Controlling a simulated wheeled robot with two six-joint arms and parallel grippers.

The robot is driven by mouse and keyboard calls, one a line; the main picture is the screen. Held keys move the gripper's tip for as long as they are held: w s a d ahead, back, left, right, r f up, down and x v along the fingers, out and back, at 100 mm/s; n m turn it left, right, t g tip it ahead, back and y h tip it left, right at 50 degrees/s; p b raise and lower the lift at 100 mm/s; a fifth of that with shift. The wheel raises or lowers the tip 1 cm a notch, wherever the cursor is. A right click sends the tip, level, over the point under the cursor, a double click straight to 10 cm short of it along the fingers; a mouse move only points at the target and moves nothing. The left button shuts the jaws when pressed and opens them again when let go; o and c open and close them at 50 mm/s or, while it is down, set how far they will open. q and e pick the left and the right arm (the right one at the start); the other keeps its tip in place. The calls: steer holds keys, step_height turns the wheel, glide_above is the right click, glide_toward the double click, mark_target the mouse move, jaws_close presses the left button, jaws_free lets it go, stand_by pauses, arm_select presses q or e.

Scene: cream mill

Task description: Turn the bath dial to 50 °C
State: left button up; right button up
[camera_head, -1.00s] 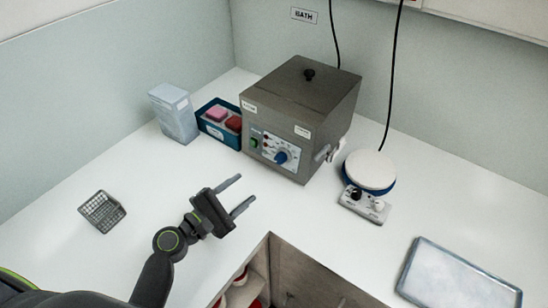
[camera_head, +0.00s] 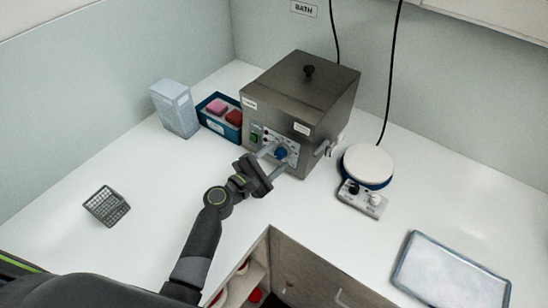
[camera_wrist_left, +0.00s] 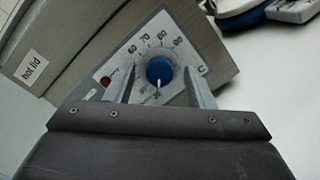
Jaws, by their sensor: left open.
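The grey metal bath (camera_head: 300,92) stands at the back of the counter, with its lid on. Its blue dial (camera_head: 281,153) is on the front panel. The wrist view shows the blue dial (camera_wrist_left: 159,70) up close, with a scale around it and a pale pointer mark toward the bottom of the picture. My left gripper (camera_head: 272,158) is open in front of the panel. In the wrist view its fingers (camera_wrist_left: 160,84) stand on either side of the dial, apart from it as far as I can tell. My right gripper is out of view.
A hot plate (camera_head: 368,166) stands right of the bath, with a tray (camera_head: 408,268) nearer the front edge. A blue bin (camera_head: 207,118) with sponge-like blocks and a pale box (camera_head: 175,108) are to the left. A wire basket (camera_head: 106,206) sits at the left. A drain tap is on the bath's right side.

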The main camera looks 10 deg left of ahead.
arm_select(q)
steer(key=c, duration=1)
steer(key=shift+m, duration=0.4)
steer(key=m+b, duration=0.1)
steer(key=m, duration=0.2)
steer(key=shift+g, duration=0.4)
steer(key=m+b, duration=0.1)
steer(key=m, duration=0.3)
steer(key=shift+m+g, duration=0.3)
steer(key=shift+g, duration=0.1)
steer(key=m+g, duration=0.1)
steer(key=m, duration=0.4)
steer(key=shift+r+y, duration=0.15)
steer(key=shift+y, duration=0.15)
steer(key=shift+m+y+b, duration=0.3)
steer(key=shift+m+y, duration=0.1)
steer(key=shift+m, duration=1.7)
